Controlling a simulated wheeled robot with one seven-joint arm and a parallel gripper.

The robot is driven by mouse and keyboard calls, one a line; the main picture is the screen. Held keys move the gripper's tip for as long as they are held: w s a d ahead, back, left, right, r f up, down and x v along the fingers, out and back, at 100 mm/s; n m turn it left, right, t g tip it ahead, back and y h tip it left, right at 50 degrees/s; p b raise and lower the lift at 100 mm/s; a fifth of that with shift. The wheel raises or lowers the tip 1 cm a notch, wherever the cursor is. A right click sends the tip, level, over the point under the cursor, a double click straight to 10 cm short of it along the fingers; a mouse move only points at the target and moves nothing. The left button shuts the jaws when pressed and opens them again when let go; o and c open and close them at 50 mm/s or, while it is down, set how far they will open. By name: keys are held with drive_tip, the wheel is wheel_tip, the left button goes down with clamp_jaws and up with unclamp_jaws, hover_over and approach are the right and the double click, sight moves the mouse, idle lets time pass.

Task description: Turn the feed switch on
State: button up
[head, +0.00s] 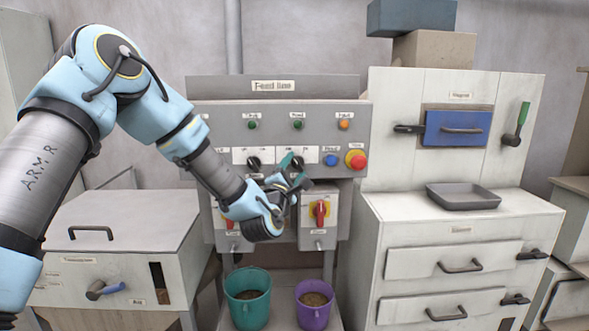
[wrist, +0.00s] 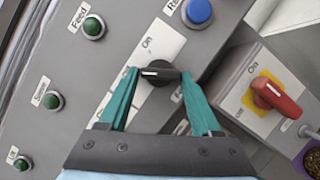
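The feed switch, a black selector knob (wrist: 160,75) with a white mark, sits on the grey panel. In the wrist view its mark points left, and an "On" label is printed above it. The switch also shows in the head view (head: 297,162), partly covered by my gripper. My gripper (wrist: 158,74) has its teal fingers spread on either side of the knob, close to its two ends; I cannot tell whether they touch it. The gripper also shows in the head view (head: 294,167). The green lamp labelled Feed (wrist: 93,27) looks dark.
Another black knob (head: 254,163) is to the left. A blue button (head: 331,160) and red emergency button (head: 356,160) are to the right. A red rotary handle (head: 320,212) is below. Teal (head: 247,297) and purple (head: 314,303) buckets stand underneath.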

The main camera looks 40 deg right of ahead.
drive_tip(key=c, duration=0.9)
drive_tip(key=shift+c, duration=0.2)
drive_tip(key=shift+m, duration=0.3)
drive_tip(key=m+g+b, duration=0.1)
drive_tip(key=m, duration=0.1)
drive_tip(key=m+y+b, duration=0.1)
drive_tip(key=m+b, duration=0.1)
drive_tip(key=m, duration=0.1)
drive_tip(key=shift+r+g, duration=0.2)
drive_tip(key=shift+g, duration=0.2)
drive_tip(key=m, duration=0.1)
drive_tip(key=m+y+b, duration=0.1)
drive_tip(key=m, duration=0.2)
drive_tip(key=shift+r+g+y+b, duration=0.25)
drive_tip(key=shift+g+y+b, duration=0.05)
drive_tip(key=shift+y, duration=0.1)
drive_tip(key=shift+m+y, duration=0.5)
drive_tip(key=shift+m, duration=0.3)
drive_tip(key=o, duration=1.4)
drive_tip(key=shift+r, duration=0.1)
